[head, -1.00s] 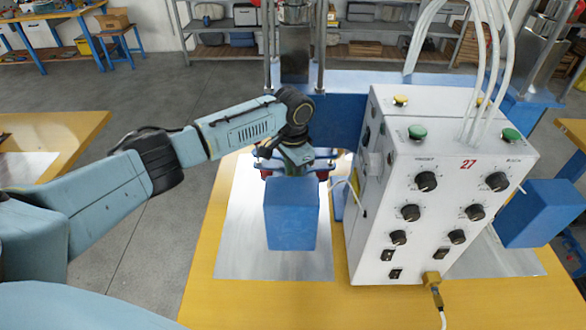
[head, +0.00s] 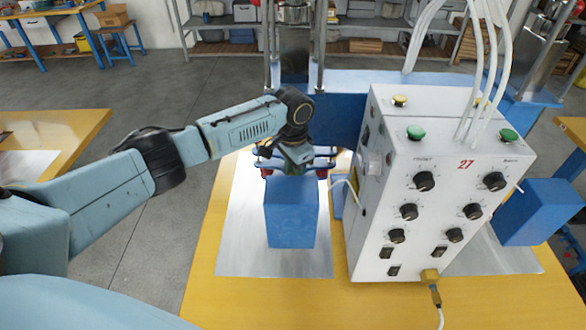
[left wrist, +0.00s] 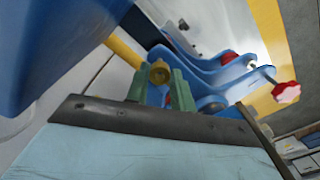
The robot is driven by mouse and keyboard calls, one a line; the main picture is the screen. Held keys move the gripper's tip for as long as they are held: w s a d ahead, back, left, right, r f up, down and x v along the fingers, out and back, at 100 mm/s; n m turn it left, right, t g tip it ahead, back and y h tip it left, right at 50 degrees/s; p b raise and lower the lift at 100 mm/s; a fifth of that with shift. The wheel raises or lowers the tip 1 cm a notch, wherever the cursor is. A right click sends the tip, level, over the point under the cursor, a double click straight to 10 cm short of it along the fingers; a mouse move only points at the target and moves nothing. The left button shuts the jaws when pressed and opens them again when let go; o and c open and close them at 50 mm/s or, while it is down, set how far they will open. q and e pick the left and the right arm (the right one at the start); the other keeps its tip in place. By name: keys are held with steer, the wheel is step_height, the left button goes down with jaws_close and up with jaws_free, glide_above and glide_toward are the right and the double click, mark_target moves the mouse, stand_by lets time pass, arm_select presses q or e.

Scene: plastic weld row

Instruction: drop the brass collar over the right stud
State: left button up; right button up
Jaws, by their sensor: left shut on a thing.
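The brass collar (left wrist: 160,72) shows in the left wrist view between the green fingertips of my left gripper (left wrist: 163,86), which is shut on it. In the head view my left gripper (head: 297,157) is behind the top of a blue block, at a blue fixture with red knobs; the collar cannot be made out there. In the left wrist view the blue fixture (left wrist: 215,72) lies just beyond the fingers, with a red star knob (left wrist: 287,92) on its right. I cannot make out the right stud in either view. My right gripper is not in view.
The blue block (head: 291,212) stands in front of the gripper on a metal plate (head: 240,240) on the yellow table (head: 205,285). A white control box (head: 435,190) with knobs and cables stands close on the right. The plate's left side is clear.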

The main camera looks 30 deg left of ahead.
arm_select(q)
steer(key=shift+f, duration=0.2)
steer(key=shift+f+b, duration=0.3)
steer(key=shift+f, duration=0.4)
steer(key=shift+p, duration=0.45)
stand_by(0.5)
steer(key=shift+f, duration=0.4)
stand_by(0.8)
steer(key=o, duration=1.4)
steer(key=shift+o, duration=0.2)
